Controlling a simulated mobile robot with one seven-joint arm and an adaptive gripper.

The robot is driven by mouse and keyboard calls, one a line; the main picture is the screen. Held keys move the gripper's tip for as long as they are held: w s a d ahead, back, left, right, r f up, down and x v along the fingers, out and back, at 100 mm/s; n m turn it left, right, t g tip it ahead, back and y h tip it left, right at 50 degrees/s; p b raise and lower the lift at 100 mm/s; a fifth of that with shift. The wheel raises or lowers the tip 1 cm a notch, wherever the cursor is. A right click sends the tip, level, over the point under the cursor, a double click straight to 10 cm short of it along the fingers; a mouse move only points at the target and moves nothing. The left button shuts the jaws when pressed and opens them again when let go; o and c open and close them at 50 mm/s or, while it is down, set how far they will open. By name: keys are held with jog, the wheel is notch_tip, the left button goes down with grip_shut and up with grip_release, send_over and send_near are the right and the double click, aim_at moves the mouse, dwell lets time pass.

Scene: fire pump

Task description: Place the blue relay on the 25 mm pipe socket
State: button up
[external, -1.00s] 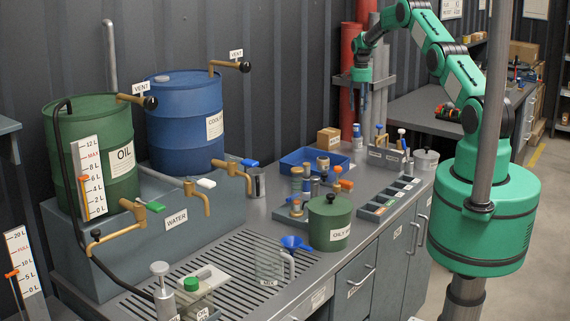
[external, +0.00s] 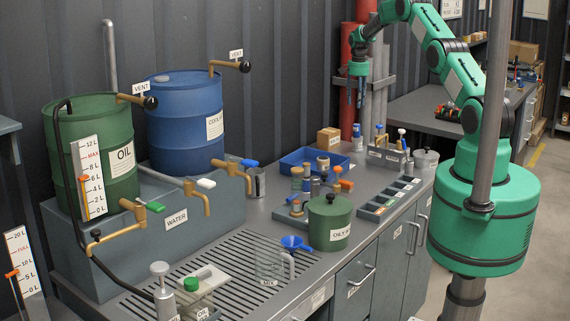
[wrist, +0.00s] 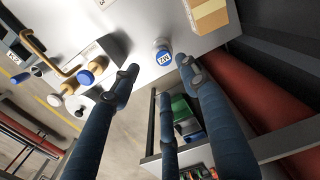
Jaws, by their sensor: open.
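A small white cylinder with a blue labelled top, apparently the blue relay (wrist: 163,53), stands upright on the grey bench in the wrist view. It also seems to show as a small relay (external: 357,137) near the bench's back edge in the external view. My gripper (wrist: 160,80) has its three dark fingers spread and empty. The relay appears just beyond the fingertips, between them in the picture and not touched. In the external view my gripper (external: 355,98) hangs pointing down above the relay. I cannot tell which thing is the 25 mm pipe socket.
A cardboard box (external: 328,138) stands left of the relay. A grey holder (external: 386,157) with upright tools stands to its right. A blue tray (external: 289,165), several small fittings and a green canister (external: 330,220) occupy the nearer bench. Red cylinders (external: 348,75) stand behind.

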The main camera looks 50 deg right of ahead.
jog(key=s+a+r+n+t, duration=0.1)
jog(key=s+a+r+n, duration=0.15)
jog(key=a+r, duration=1.1)
jog(key=s+a+r+n+t, duration=0.1)
jog(key=s+a+r+n, duration=0.15)
jog(key=a+r, duration=1.05)
jog(key=s+a+r+n+t, duration=0.1)
jog(key=s+a+r+n, duration=0.3)
jog(key=s+a+r, duration=0.9)
jog(key=s+a+f+n+t, duration=0.1)
jog(key=s+a+f+n, duration=0.1)
jog(key=s+a, duration=0.4)
jog(key=s+a+f+n, duration=0.1)
jog(key=s+a, duration=0.4)
jog(key=s, duration=0.8)
jog(key=s+a+f+n+t, duration=0.1)
jog(key=s+a+f+n, duration=0.1)
jog(key=s+a, duration=0.4)
jog(key=s+n, duration=0.1)
jog(key=s, duration=0.2)
jog(key=shift+s+a+f+n+t, duration=0.15)
jog(key=shift+a+f+n+t, duration=0.15)
jog(key=shift+a, duration=0.05)
notch_tip(320, 180, down, 15)
jog(key=b, duration=1.5)
